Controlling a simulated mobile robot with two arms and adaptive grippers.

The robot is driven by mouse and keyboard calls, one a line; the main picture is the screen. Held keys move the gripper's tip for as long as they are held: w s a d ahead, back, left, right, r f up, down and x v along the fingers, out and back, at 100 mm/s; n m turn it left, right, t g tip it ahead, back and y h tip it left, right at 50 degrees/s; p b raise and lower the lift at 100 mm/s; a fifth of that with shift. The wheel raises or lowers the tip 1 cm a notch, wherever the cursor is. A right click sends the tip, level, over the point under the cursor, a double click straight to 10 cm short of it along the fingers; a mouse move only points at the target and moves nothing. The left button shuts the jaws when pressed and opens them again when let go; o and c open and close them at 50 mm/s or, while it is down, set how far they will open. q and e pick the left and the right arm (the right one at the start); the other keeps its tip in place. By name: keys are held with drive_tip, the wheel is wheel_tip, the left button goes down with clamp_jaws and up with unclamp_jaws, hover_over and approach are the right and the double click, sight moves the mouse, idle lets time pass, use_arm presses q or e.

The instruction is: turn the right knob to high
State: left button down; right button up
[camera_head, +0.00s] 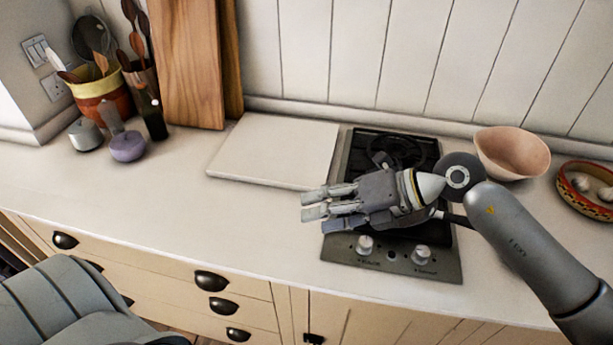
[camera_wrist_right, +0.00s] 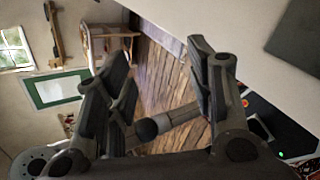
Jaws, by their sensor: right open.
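The right knob (camera_head: 421,256) is a pale round knob on the front panel of the small black and grey hob (camera_head: 392,262). The left knob (camera_head: 365,245) is beside it on the same panel. I cannot read the knob's setting. My right gripper (camera_head: 318,205) is above the hob, with its fingers pointing left and nothing between them. It is behind and left of the right knob, apart from it. Its open fingers also show in the right wrist view (camera_wrist_right: 165,85). The gripper and arm hide part of the hob's top. My left gripper is not in view.
A pale board (camera_head: 275,150) lies left of the hob. A pink bowl (camera_head: 512,152) and a patterned bowl (camera_head: 587,190) stand to its right. Wooden boards (camera_head: 185,60) and a utensil pot (camera_head: 102,95) stand at the back left. The counter's left front is clear.

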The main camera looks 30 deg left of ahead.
wheel_tip(320, 180, up, 8)
drive_tip(key=s+a+m+y, duration=0.1)
drive_tip(key=a+m+y, duration=0.1)
drive_tip(key=y, duration=0.4)
drive_tip(key=shift+s+a+f, duration=0.2)
drive_tip(key=shift+a, duration=0.25)
drive_tip(key=shift+m, duration=0.3)
